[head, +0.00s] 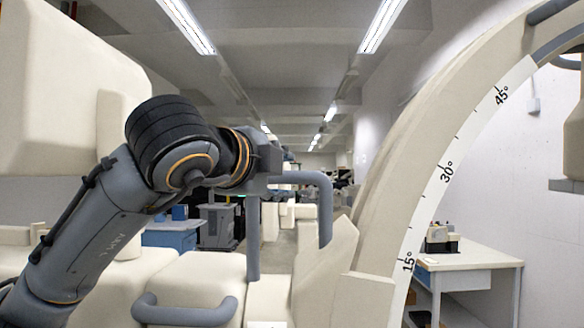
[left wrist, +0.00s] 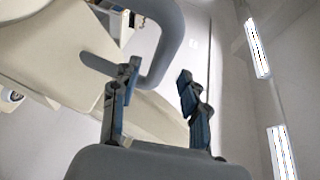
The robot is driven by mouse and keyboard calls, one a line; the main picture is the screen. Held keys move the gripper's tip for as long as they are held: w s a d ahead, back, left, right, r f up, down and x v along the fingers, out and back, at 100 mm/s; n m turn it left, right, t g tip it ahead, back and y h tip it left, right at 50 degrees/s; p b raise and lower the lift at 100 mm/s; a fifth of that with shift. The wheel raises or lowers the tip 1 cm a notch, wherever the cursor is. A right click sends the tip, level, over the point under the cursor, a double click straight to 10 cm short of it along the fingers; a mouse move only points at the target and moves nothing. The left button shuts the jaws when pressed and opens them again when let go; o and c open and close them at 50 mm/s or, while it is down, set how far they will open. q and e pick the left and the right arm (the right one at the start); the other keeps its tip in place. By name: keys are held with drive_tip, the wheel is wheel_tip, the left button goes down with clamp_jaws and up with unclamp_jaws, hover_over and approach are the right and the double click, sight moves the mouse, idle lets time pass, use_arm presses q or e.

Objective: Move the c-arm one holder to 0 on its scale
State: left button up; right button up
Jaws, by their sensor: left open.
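The cream c-arm (head: 385,190) curves up the right side of the head view. Its white scale strip (head: 432,200) shows 15°, 30° and 45°; no 0 mark is visible. A grey bent handle (head: 325,205) rises from the cream body beside the lower arc, and I take it to belong to the holder. It also shows in the left wrist view (left wrist: 168,35). My left gripper (head: 272,165) is at the handle's upper left end, partly hidden by its own wrist. In the left wrist view the open fingers (left wrist: 158,85) have the handle's bend beyond and between them; contact is unclear.
A lower grey handle (head: 185,312) sticks out of the cream body at the front. A large cream housing (head: 65,85) stands at upper left. A white table (head: 470,268) stands behind the arc at right. An aisle runs back through the middle.

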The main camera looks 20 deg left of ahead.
sight(289, 177)
use_arm(q)
drive_tip(key=shift+w+d+f+p, duration=0.15)
drive_tip(key=shift+w+p, duration=0.25)
drive_tip(key=shift+w, duration=0.65)
drive_tip(key=shift+w+d+f+p, duration=0.15)
drive_tip(key=shift+w+p, duration=0.25)
drive_tip(key=shift+w, duration=0.65)
clamp_jaws()
